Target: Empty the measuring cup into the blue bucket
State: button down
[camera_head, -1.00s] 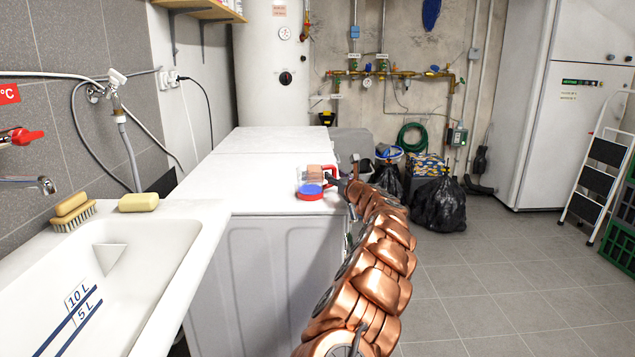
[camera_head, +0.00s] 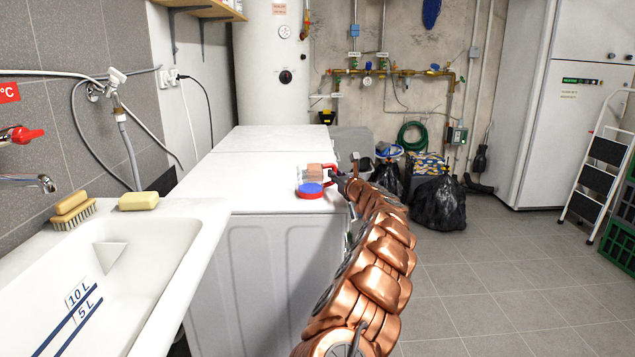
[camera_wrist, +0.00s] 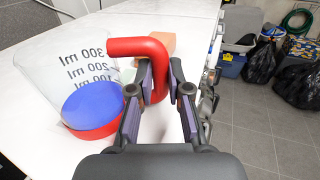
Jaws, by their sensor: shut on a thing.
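The measuring cup is clear with a red base and red handle. It stands upright on the white worktop, its blue contents low inside, in the wrist view (camera_wrist: 92,108) and in the head view (camera_head: 311,194). The scale reads up to 300 ml. My gripper (camera_wrist: 163,88) is shut on the red handle; it also shows in the head view (camera_head: 336,179). A blue container (camera_wrist: 231,66) stands on the floor beyond the worktop's right edge. A blue-rimmed bucket-like thing (camera_head: 389,150) shows there in the head view; I cannot tell which is the blue bucket.
A pinkish block (camera_wrist: 156,44) lies behind the handle. The sink (camera_head: 110,260), a brush (camera_head: 72,211) and a sponge (camera_head: 138,201) are at the left. Black bags (camera_head: 438,204) sit on the floor at the back. The tiled floor to the right is clear up to the stepladder (camera_head: 603,165).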

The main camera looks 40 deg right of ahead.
jog(key=shift+r, duration=0.1)
jog(key=shift+r+p, duration=0.9)
jog(key=shift+r, duration=0.05)
dwell(0.5)
notch_tip(320, 180, up, 3)
jog(key=p, duration=0.2)
jog(key=shift+p, duration=0.3)
jog(key=shift+a, duration=0.1)
